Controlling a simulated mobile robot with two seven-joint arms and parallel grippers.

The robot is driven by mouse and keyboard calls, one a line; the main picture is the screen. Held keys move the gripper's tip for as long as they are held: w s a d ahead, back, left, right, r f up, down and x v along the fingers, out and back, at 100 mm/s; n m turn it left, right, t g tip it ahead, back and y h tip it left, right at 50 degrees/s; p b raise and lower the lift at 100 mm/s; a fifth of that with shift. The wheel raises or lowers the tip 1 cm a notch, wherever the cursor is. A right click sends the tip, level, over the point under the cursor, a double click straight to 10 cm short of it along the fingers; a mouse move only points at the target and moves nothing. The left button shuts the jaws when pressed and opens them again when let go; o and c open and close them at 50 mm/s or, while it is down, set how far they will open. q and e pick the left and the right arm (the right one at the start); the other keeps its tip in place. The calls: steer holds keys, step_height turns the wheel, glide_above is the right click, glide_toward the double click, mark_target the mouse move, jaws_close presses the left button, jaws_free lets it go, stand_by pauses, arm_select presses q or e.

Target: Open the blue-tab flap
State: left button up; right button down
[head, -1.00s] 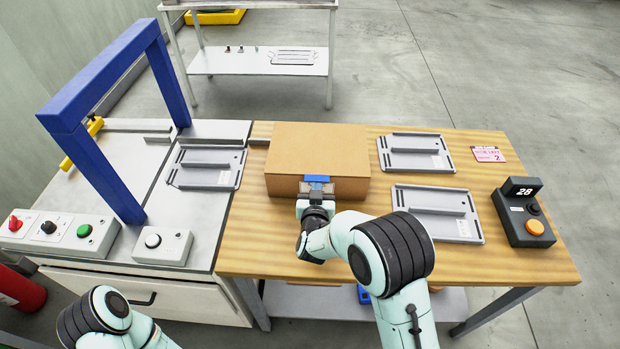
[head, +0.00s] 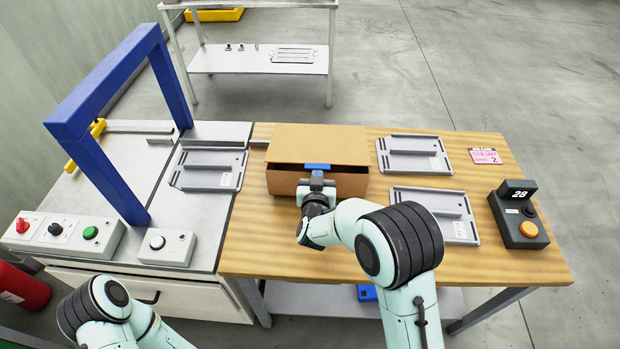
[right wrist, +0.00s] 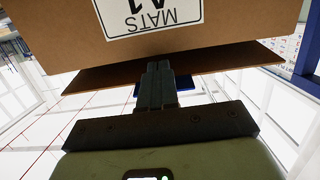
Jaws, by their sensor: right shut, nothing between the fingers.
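A brown cardboard box (head: 345,184) stands on the wooden table. Its top flap (head: 318,143) is tilted up a little at the front edge, with a dark gap under it. The blue tab (head: 317,167) is at the middle of the flap's front edge. My right gripper (head: 317,178) is shut and empty at the box front, right below the tab. In the right wrist view its closed fingers (right wrist: 157,85) point at the gap, with the flap (right wrist: 215,62) beyond them and a bit of blue tab (right wrist: 186,81) behind. Whether the fingers touch the flap is unclear. My left gripper is out of view.
Grey trays (head: 414,154) lie right of the box, and another tray (head: 208,168) lies to its left. A button box with a display (head: 518,213) is at the right end. A blue gantry (head: 100,178) stands over the left bench. Bare wood lies in front of the box.

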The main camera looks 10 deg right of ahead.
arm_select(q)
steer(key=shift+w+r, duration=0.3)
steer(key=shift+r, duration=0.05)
arm_select(e)
steer(key=shift+w+r, duration=0.2)
steer(key=shift+r, duration=0.4)
steer(key=shift+w+d+r+p, duration=0.1)
steer(key=shift+w+r+p, duration=0.15)
steer(key=shift+r+p, duration=0.35)
arm_select(q)
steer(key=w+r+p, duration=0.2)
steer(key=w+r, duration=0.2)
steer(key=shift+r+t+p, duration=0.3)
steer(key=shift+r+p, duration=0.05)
steer(key=shift+p, duration=0.05)
arm_select(e)
steer(key=shift+w+d+r, duration=0.15)
steer(key=shift+w+r, duration=0.4)
steer(key=shift+r, duration=0.3)
steer(key=shift+w+d+r, duration=0.15)
steer(key=shift+w+r, duration=0.4)
steer(key=shift+r, duration=0.25)
steer(key=shift+w+d+r, duration=0.15)
steer(key=shift+w+r, duration=0.4)
steer(key=shift+r, duration=0.3)
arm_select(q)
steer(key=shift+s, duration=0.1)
